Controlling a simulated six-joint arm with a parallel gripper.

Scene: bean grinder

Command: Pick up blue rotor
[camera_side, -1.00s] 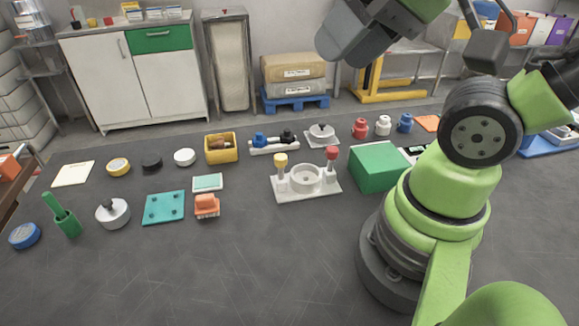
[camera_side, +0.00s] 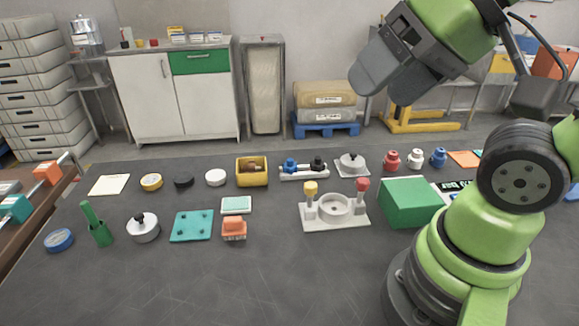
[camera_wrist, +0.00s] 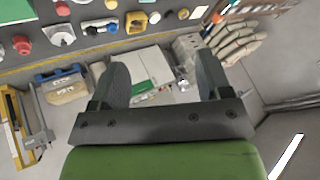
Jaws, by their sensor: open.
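A blue knobbed part (camera_side: 290,165) sits on the left of a small white rack (camera_side: 304,175), beside a black part (camera_side: 317,164). A second small blue piece (camera_side: 438,157) stands farther right, next to a white and a red one. I cannot tell for sure which is the blue rotor. The blue part on the rack also shows near the top of the wrist view (camera_wrist: 91,30). My gripper (camera_side: 388,88) is open and empty, high above the back of the table and well away from both blue pieces. Its two fingers (camera_wrist: 160,78) are spread in the wrist view.
A white base with yellow and red knobs (camera_side: 334,212) and a green box (camera_side: 408,203) stand in front of the blue pieces. A yellow bin (camera_side: 252,172) is left of the rack. A grey-lidded part (camera_side: 352,165) is close on its right.

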